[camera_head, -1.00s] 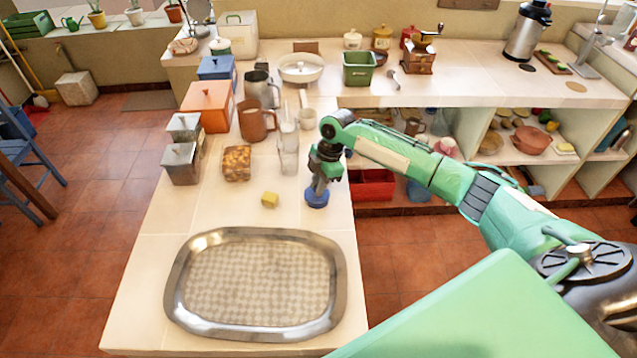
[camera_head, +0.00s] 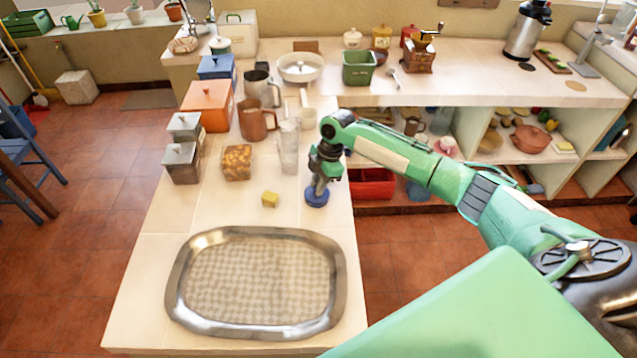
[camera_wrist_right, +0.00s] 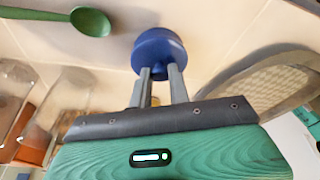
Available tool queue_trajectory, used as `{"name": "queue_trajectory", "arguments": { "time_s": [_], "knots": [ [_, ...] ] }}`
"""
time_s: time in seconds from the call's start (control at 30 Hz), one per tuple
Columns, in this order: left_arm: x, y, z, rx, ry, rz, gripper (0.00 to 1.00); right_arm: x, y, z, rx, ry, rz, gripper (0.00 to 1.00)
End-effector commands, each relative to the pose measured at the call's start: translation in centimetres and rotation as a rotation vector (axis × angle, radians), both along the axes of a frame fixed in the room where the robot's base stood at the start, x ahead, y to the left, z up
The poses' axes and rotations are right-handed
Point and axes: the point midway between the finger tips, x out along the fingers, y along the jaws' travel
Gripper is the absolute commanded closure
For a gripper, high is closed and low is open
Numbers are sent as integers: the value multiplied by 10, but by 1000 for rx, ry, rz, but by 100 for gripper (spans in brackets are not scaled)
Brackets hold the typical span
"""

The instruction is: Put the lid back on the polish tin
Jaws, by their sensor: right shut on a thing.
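A round blue piece (camera_head: 317,198), which looks like the polish tin or its lid, is at the right edge of the light counter, below my right gripper (camera_head: 318,186). In the right wrist view the blue piece (camera_wrist_right: 160,50) shows at the tips of my right gripper (camera_wrist_right: 160,74). The two fingers are close together, shut on a small dark part at the near side of the blue piece. I cannot tell whether the blue piece is the lid alone or the lid seated on the tin. My left gripper is not in view.
A metal tray (camera_head: 340,285) lies at the counter's front. A yellow block (camera_head: 270,199), a patterned cube (camera_head: 237,162) and clear glasses (camera_head: 288,150) stand left of my right gripper. A green spoon (camera_wrist_right: 90,20) shows in the wrist view. Bare counter lies between block and tray.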

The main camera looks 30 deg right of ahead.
Motion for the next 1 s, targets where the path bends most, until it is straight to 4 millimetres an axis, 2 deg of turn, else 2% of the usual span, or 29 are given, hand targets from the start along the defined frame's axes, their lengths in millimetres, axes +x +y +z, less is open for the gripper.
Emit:
{"name": "queue_trajectory", "arguments": {
  "time_s": [0.17,0.2,0.3,0.33,0.53,0.63,0.67,1.0],
  "knots": [
    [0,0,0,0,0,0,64,0,0,0,0,0,0,100],
    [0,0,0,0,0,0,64,0,0,0,0,0,0,80],
    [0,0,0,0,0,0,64,0,0,0,0,0,0,60],
    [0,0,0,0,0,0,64,0,0,0,0,0,0,56],
    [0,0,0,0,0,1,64,0,0,0,0,0,0,56],
    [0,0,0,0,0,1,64,0,0,0,0,0,0,37],
    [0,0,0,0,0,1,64,0,0,0,0,0,0,34],
    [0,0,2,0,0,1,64,0,0,2,0,0,0,34]
  ]
}}
